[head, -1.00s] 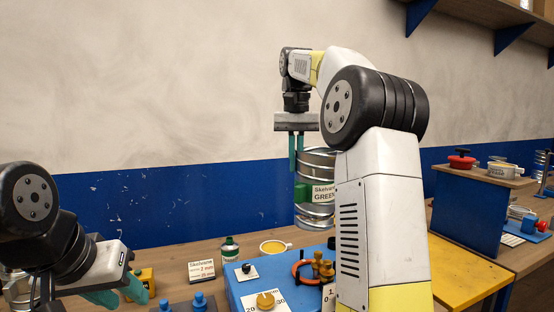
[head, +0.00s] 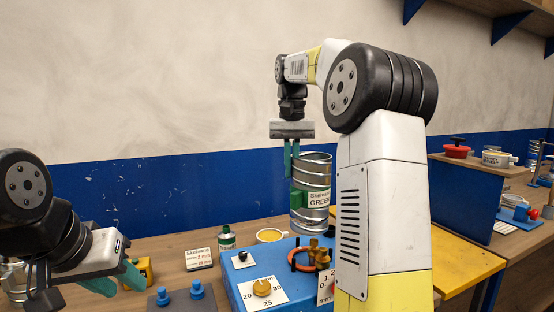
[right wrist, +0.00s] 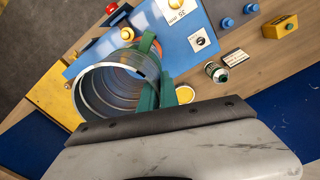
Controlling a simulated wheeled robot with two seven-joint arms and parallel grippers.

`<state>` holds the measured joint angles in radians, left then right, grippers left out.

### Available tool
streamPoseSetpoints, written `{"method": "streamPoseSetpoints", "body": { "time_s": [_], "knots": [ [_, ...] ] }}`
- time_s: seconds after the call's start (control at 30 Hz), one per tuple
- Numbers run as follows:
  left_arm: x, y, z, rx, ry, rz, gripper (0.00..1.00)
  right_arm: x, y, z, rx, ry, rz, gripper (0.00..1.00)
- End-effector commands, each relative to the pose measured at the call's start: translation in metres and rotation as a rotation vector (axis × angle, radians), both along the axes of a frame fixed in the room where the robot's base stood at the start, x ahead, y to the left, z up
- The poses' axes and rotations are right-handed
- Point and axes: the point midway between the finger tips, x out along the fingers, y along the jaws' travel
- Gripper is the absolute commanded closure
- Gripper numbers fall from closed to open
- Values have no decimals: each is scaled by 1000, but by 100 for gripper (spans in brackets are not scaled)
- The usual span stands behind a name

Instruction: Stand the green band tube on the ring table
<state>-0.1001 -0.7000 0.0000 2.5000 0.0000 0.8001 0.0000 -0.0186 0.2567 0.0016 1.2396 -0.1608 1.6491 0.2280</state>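The green band tube (head: 313,172) is a ribbed silver metal cylinder with a label reading GREEN. It is upright in the head view. My right gripper (head: 292,160) is shut on its wall, with green fingers at its left side. The right wrist view looks down into the open tube (right wrist: 110,88) beside the fingers (right wrist: 150,85). The tube's lower end is close above or behind the orange ring (head: 293,262) on the blue ring table (head: 240,277); contact cannot be told. My left gripper (head: 118,282) is open and empty at lower left.
A brass clamp (head: 319,254) and a yellow dial knob (head: 262,288) are on the blue table. Blue knobs (head: 197,290) are to the left.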

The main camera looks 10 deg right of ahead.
Motion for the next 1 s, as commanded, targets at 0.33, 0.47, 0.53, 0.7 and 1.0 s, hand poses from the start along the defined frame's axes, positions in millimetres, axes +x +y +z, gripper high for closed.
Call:
{"method": "streamPoseSetpoints", "body": {
  "time_s": [0.33, 0.47, 0.53, 0.7, 1.0],
  "knots": [
    [0, 0, 0, 0, 0, 0, 64, -1, 0, -10, 0, 0, -1, 100],
    [0, 0, 0, 0, 0, 0, 64, 0, 0, -10, 0, -1, -1, 100],
    [0, 0, 0, 0, 0, 0, 64, 0, 0, -10, 0, -1, -1, 100],
    [0, 0, 0, 0, 0, 0, 64, 0, 0, -10, 0, -1, -1, 100],
    [0, 0, 0, 0, 0, 0, 64, -1, 0, -10, 0, -1, -1, 100]
  ]
}}
